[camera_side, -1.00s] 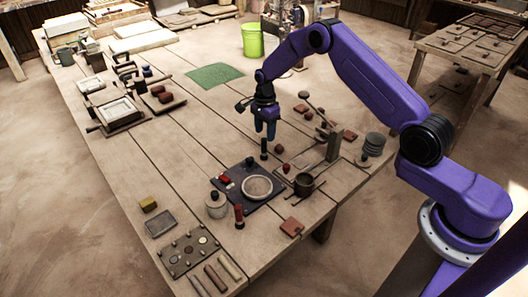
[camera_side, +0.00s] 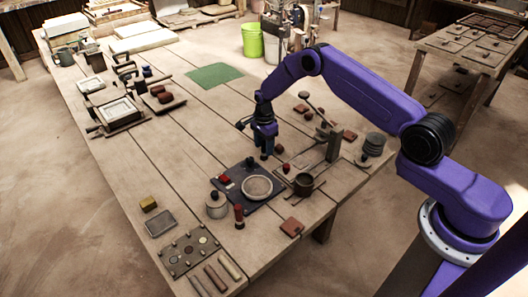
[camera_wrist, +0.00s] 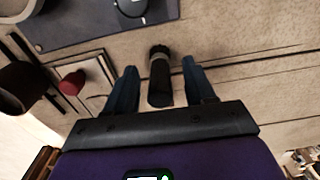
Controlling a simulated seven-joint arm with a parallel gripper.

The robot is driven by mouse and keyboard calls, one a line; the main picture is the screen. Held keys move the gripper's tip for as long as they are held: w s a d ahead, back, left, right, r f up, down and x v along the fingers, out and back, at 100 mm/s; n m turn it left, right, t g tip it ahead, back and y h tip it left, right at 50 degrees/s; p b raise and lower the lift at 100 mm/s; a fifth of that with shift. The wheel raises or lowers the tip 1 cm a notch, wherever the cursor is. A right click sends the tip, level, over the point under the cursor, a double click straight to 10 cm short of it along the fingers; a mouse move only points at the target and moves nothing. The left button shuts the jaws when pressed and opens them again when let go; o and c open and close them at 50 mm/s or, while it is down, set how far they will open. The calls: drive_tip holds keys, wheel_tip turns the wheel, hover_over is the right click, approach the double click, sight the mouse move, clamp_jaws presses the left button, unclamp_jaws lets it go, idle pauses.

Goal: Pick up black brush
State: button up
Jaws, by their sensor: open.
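The black brush (camera_wrist: 160,82), a dark cylinder with a grey band, stands on the wooden table between the two blue fingers of my gripper (camera_wrist: 160,70) in the wrist view. The fingers are open, with a visible gap on each side of the brush. In the side view my gripper (camera_side: 264,154) points down close to the tabletop. There its fingers hide most or all of the brush.
A dark mat (camera_side: 270,197) bearing a pale round dish (camera_side: 257,188) lies just in front of my gripper. A dark pot (camera_side: 303,184) and a red-topped piece (camera_wrist: 72,82) are close by. A green mat (camera_side: 214,76) lies farther back, with bare table around it.

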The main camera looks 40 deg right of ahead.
clamp_jaws()
drive_tip(key=shift+r, duration=0.15)
drive_tip(key=shift+r, duration=0.55)
wheel_tip(320, 180, up, 2)
drive_tip(key=shift+s+r, duration=0.1)
drive_tip(key=s+r, duration=0.9)
drive_tip(key=s, duration=0.4)
drive_tip(key=shift+s+a+r, duration=0.25)
drive_tip(key=shift+s, duration=0.15)
